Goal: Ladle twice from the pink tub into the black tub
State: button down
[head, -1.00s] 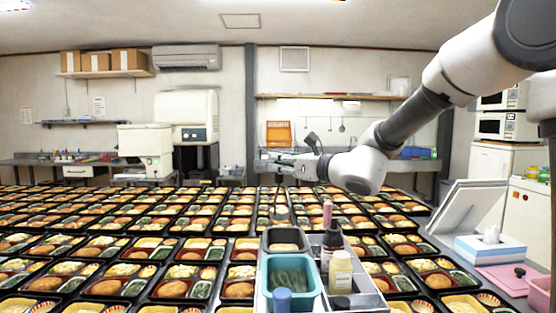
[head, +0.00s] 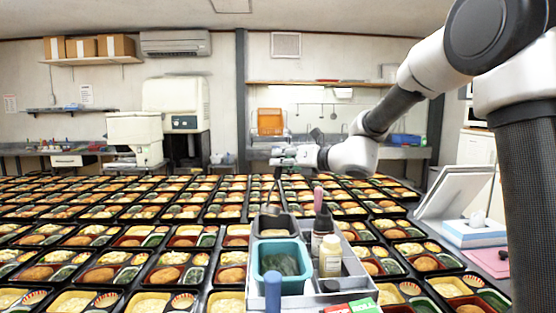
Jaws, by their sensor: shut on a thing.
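My gripper (head: 283,161) is shut on a ladle (head: 275,183), whose handle hangs down from it with a slight tilt. The ladle's bowl end is small and dark, just above or at the far rim of the black tub (head: 262,222); I cannot tell whether it is inside or whether it holds food. The black tub stands at the far end of a grey caddy and has pale contents. The pink tub is not visible now; my own arm covers the right side of the view.
A teal tub (head: 257,259) with dark green contents stands nearer in the caddy (head: 347,284). Beside it are a cream bottle (head: 330,256), a dark bottle (head: 322,226) and a blue-capped item (head: 272,290). Filled bento trays crowd both sides. A tissue box (head: 474,234) sits at right.

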jog(key=w+d+f+m+g, duration=0.2)
jog(key=w+d+f+m, duration=0.2)
jog(key=w+f+m, duration=0.3)
jog(key=shift+w+f+g, duration=0.25)
jog(key=shift+f+g, duration=0.15)
jog(key=shift+f, duration=0.6)
jog(key=shift+d, duration=0.1)
dwell(1.0)
notch_tip(320, 180, up, 6)
dwell(0.4)
jog(key=shift+r, duration=0.1)
